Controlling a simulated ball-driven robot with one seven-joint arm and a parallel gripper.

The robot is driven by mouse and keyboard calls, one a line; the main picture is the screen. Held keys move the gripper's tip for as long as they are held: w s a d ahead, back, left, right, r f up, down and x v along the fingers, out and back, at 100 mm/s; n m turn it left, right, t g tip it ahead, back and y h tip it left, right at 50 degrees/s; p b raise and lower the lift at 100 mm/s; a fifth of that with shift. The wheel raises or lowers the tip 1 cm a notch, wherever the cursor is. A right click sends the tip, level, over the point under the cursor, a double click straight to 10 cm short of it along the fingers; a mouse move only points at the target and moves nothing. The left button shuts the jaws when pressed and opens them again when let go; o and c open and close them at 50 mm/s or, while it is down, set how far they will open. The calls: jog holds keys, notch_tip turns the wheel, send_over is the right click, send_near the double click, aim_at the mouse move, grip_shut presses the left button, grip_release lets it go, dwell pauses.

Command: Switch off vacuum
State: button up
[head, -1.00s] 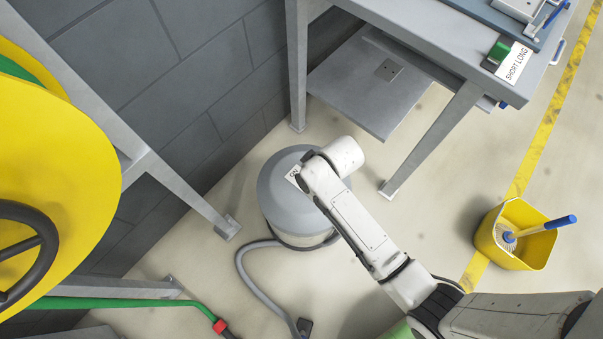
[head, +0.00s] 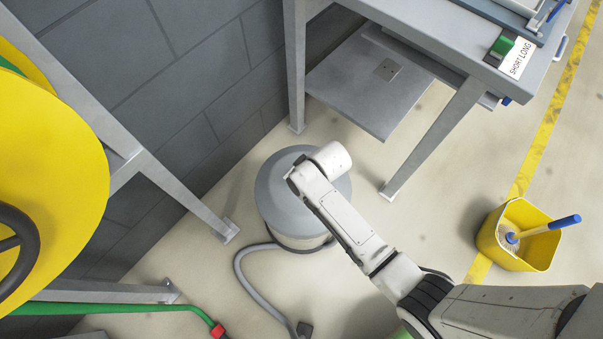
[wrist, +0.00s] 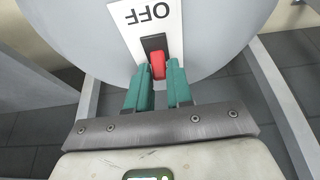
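The vacuum (head: 272,205), a grey drum with a lighter body, stands on the floor by the wall. In the wrist view its grey top (wrist: 215,35) fills the upper middle. A white label (wrist: 130,22) there reads OFF, upside down in the picture. Below the lettering is a black switch plate (wrist: 152,42) with a red switch knob (wrist: 158,66). My gripper (wrist: 159,75) has its teal fingertips on both sides of the red knob, with little or no gap visible. In the head view my arm hides the gripper and switch.
A grey hose (head: 262,292) runs from the vacuum along the floor. A steel bench (head: 425,45) with a low shelf (head: 365,90) stands behind. A yellow bucket (head: 525,258) with a brush stands right. A yellow drum-like part (head: 50,170) and green pipe (head: 130,308) lie left.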

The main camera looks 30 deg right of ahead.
grip_shut()
jog(key=shift+s+t, duration=0.15)
jog(key=shift+t, duration=0.15)
jog(key=shift+s+d+f+t+y, duration=0.2)
jog(key=shift+s+t+y, duration=0.2)
jog(key=shift+t, duration=0.4)
jog(key=shift+s+d+f+t+b, duration=0.15)
jog(key=shift+s+t+b, duration=0.2)
jog(key=shift+t+b, duration=0.55)
jog(key=t+b, duration=0.1)
jog(key=b, duration=0.1)
jog(key=t+y+b, duration=0.1)
jog(key=b, duration=0.1)
jog(key=s+t+b, duration=0.1)
jog(key=b, duration=0.1)
jog(key=shift+d+f+y+b, duration=0.15)
jog(key=shift+f+y+b, duration=0.15)
jog(key=t+b, duration=0.1)
jog(key=b, duration=0.1)
jog(key=shift+s+r+b, duration=0.1)
jog(key=shift+s+b, duration=0.1)
jog(key=shift+b, duration=0.1)
jog(key=shift+t, duration=0.3)
jog(key=shift+d+r, duration=0.1)
jog(key=shift+o, duration=2.2)
grip_release()
